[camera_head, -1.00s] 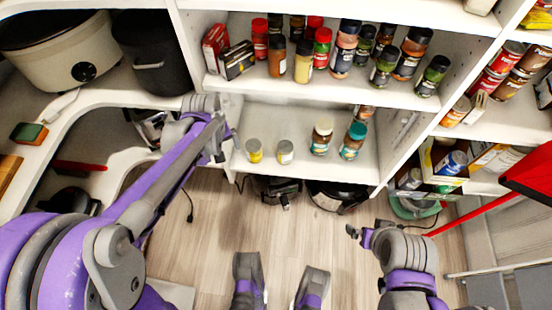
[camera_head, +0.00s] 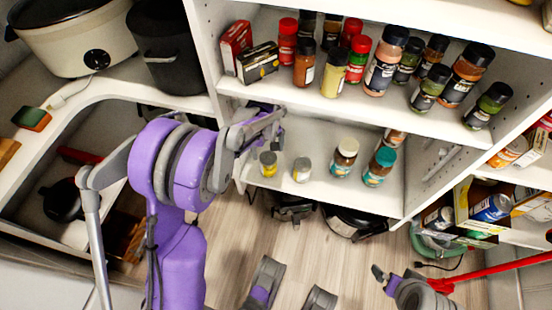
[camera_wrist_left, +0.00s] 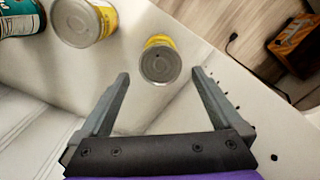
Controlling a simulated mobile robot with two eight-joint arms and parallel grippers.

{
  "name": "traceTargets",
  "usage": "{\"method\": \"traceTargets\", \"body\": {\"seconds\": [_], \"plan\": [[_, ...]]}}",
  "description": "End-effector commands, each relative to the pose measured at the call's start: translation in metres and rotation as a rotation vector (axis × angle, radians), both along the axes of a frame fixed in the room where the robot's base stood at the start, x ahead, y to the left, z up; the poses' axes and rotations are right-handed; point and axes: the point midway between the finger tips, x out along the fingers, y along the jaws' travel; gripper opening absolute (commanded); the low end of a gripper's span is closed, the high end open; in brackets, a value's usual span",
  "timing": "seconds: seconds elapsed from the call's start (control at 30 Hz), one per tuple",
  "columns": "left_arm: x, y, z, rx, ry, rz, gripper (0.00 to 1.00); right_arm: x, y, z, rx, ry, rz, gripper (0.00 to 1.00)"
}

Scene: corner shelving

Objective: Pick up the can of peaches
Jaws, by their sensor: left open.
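Two small cans with yellow labels stand upright on the lower shelf: the left one (camera_head: 268,164) and the right one (camera_head: 302,170). I cannot read which label says peaches. In the left wrist view the nearer can (camera_wrist_left: 160,60) shows its grey lid just beyond and between the fingertips, and the other can (camera_wrist_left: 85,22) stands further left. My left gripper (camera_head: 262,128) is open and empty at the left side of the lower shelf, close to the left can. The fingers also show in the wrist view (camera_wrist_left: 161,76). My right gripper (camera_head: 384,278) is low at the right, small and unclear.
A white-lidded jar (camera_head: 344,158) and a teal-lidded jar (camera_head: 379,167) stand right of the cans. The upper shelf (camera_head: 300,93) holds several spice bottles and boxes. A slow cooker (camera_head: 75,38) and a black pot (camera_head: 170,45) are at the left.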

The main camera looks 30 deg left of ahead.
Motion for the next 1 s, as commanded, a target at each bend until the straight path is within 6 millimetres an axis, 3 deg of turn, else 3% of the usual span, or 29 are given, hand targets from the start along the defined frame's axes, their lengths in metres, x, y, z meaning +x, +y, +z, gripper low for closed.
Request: {"method": "traceTargets", "body": {"seconds": [0.4, 0.57, 0.8, 1.0], "plan": [[0.000, 0.000, -0.054, 0.000, 0.001, 0.001, 1.00, 0.002, 0.000, -0.018, 0.000, 0.006, 0.000, 1.00], [0.000, 0.000, -0.064, 0.000, 0.001, 0.001, 1.00, 0.003, 0.000, -0.022, 0.000, 0.007, 0.000, 1.00], [-0.001, -0.001, -0.100, 0.000, 0.001, 0.001, 1.00, 0.005, 0.000, -0.036, 0.000, 0.010, 0.000, 1.00], [-0.001, -0.001, -0.108, 0.000, 0.000, 0.001, 1.00, 0.005, 0.000, -0.037, 0.000, 0.011, 0.000, 1.00]]}}
